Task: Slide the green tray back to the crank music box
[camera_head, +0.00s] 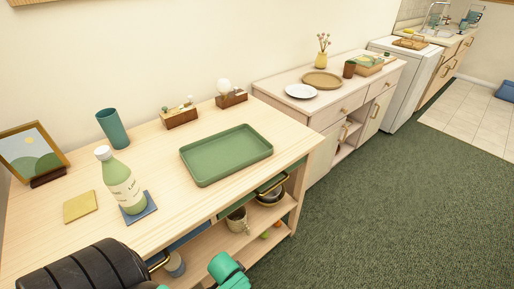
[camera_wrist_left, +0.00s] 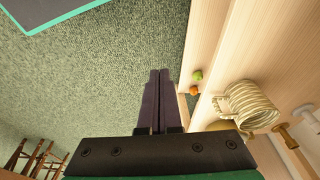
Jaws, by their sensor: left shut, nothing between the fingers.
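The green tray (camera_head: 226,155) lies flat and empty on the wooden counter top, with its near right corner close to the front edge. Behind it, by the wall, stand two small wooden boxes: one with small figures (camera_head: 180,117) and one with a pale rounded top (camera_head: 231,98). I cannot tell which is the crank music box; no crank is clear. A strip of bare counter lies between them and the tray. My left gripper (camera_wrist_left: 160,75) is shut and empty in the left wrist view, over the carpet beside the lower shelves, apart from the tray. My right gripper is not identifiable.
A bottle (camera_head: 121,181) on a blue coaster, a teal cup (camera_head: 112,129), a yellow cloth (camera_head: 80,207) and a framed picture (camera_head: 32,155) stand left of the tray. A striped mug (camera_wrist_left: 246,105) sits on the lower shelf. Open carpet (camera_head: 400,210) lies right.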

